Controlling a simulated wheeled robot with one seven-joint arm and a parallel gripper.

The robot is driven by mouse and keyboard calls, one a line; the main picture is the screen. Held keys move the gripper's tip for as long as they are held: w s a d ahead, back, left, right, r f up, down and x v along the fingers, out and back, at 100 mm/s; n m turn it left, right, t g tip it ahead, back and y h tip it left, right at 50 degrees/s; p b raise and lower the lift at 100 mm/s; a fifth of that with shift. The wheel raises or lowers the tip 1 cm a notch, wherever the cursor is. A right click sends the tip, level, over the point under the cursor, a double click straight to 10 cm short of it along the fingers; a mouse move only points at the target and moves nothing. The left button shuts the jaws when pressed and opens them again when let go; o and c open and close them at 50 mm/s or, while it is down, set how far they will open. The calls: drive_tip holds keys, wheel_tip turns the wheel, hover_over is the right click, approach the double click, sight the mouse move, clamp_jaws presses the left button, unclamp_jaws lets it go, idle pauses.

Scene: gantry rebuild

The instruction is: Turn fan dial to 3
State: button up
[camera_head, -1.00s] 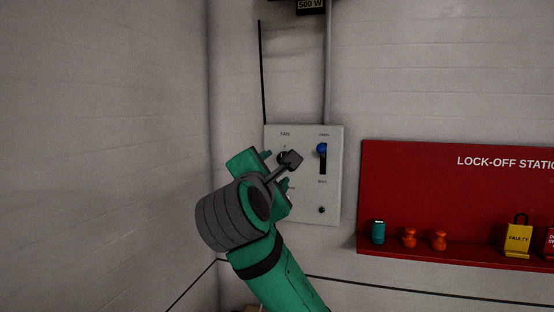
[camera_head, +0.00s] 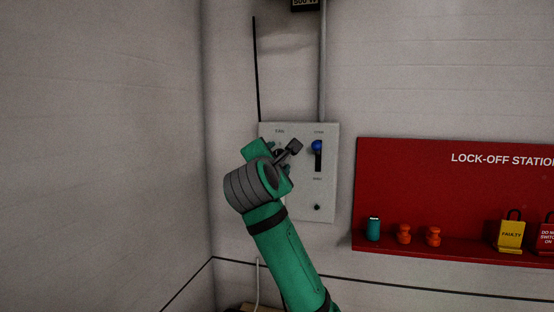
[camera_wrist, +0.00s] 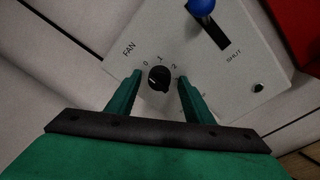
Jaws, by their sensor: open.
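The fan dial (camera_wrist: 159,78) is a round black knob with a light pointer mark, under the word FAN on a pale wall panel (camera_head: 325,190). In the wrist view, numbers 0, 1 and 2 show around it, and the pointer appears to face left, away from the 2. A 3 cannot be read clearly. My gripper (camera_wrist: 156,88) is open, with one green finger on each side of the dial, and contact cannot be told. In the head view my gripper (camera_head: 270,150) covers most of the dial.
A blue-knobbed lever (camera_head: 317,147) in a slot sits right of the dial, also in the wrist view (camera_wrist: 201,7). A small black button (camera_head: 317,207) is below it. The red lock-off station (camera_head: 450,190) with tags and padlocks stands to the right. A bare wall is left.

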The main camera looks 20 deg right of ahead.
drive_tip(key=c, duration=1)
